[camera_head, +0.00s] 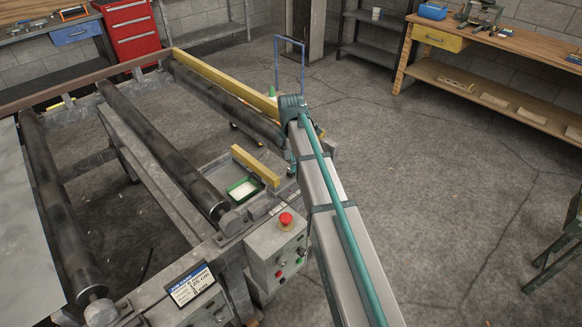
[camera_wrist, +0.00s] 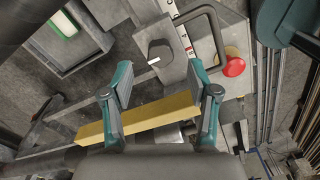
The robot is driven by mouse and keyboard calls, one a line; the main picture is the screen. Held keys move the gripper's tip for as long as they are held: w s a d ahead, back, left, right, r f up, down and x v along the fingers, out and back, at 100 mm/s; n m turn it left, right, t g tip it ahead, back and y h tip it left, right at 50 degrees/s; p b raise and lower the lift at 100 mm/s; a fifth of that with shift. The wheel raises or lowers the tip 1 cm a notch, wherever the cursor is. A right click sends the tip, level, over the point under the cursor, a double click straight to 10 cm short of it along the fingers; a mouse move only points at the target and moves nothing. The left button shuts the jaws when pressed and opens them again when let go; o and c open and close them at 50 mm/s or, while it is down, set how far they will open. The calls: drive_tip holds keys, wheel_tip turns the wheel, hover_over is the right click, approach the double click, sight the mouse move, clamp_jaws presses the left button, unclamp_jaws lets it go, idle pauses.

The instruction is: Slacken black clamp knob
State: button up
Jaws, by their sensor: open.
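The black clamp knob (camera_wrist: 160,53) shows in the wrist view as a dark round knob with a short white mark. It sits on a grey plate beside a dark, bent handle (camera_wrist: 213,28). My gripper (camera_wrist: 159,80) is open, its two teal-and-grey fingers spread wide apart. The knob appears just above the gap between the fingertips in the picture, and nothing is held. How far the knob lies beyond the fingertips is unclear. In the head view my arm covers this area, and I cannot make out the knob.
A yellow bar (camera_wrist: 152,116) crosses behind the fingers; a yellow bar also shows in the head view (camera_head: 256,164). A red button (camera_head: 286,219) tops the grey control box (camera_head: 270,247); a red button also shows in the wrist view (camera_wrist: 233,67).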

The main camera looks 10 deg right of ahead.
wheel_tip(320, 180, up, 8)
drive_tip(key=shift+r, duration=0.15)
idle(0.6)
